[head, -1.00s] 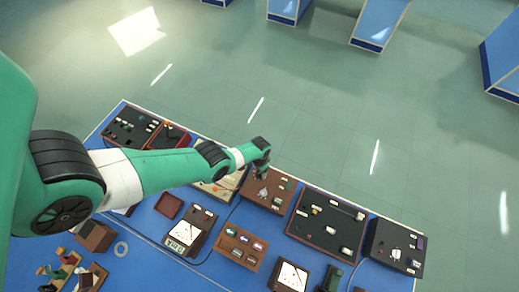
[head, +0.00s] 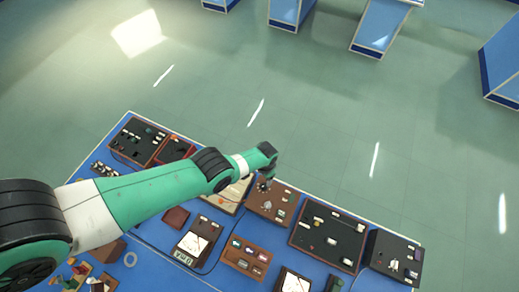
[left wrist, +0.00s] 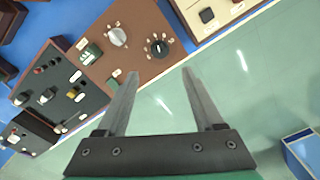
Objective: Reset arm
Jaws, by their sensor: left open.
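My left arm comes in from the left in the head view and reaches over the bench. My left gripper (head: 267,184) is small there, above the brown panel box (head: 285,203) near the bench's far edge. In the left wrist view my left gripper (left wrist: 158,85) shows two grey fingers spread wide apart with nothing between them. Beyond the fingertips are the brown panel (left wrist: 135,50) with a silver knob (left wrist: 118,37) and a black knob (left wrist: 158,47), and open floor. My right gripper is not in view.
The blue bench (head: 207,275) carries several instruments. A large dark panel box (head: 327,236) and a smaller black box (head: 393,257) stand to the right. A meter box (head: 197,240) and a brown box with coloured parts (head: 245,256) stand nearer.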

